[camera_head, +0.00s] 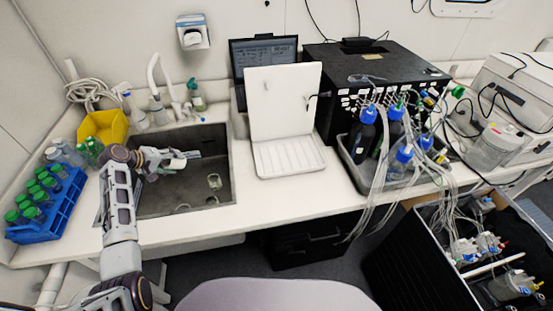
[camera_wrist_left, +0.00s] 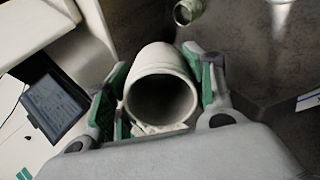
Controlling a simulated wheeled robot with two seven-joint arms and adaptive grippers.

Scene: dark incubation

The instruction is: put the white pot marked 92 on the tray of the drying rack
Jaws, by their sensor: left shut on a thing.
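My left gripper (camera_head: 190,155) is over the sink, and its green-padded fingers (camera_wrist_left: 163,85) are shut on a white pot (camera_wrist_left: 162,58) in the left wrist view. The pot lies between the fingers with its round open mouth towards the wrist camera. No marking 92 can be read on it. In the head view I cannot clearly tell the pot from the gripper. The drying rack (camera_head: 283,95) is a white upright panel on the counter right of the sink, with a white tray (camera_head: 290,170) at its foot. The tray looks empty. My right gripper is not in view.
The dark sink (camera_head: 215,207) holds a small glass jar (camera_head: 215,181). A tap (camera_head: 157,85) and bottles stand behind it. A blue rack (camera_head: 52,215) of green-capped tubes is at left. A tub of bottles and tubing (camera_head: 370,178) stands right of the drying rack.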

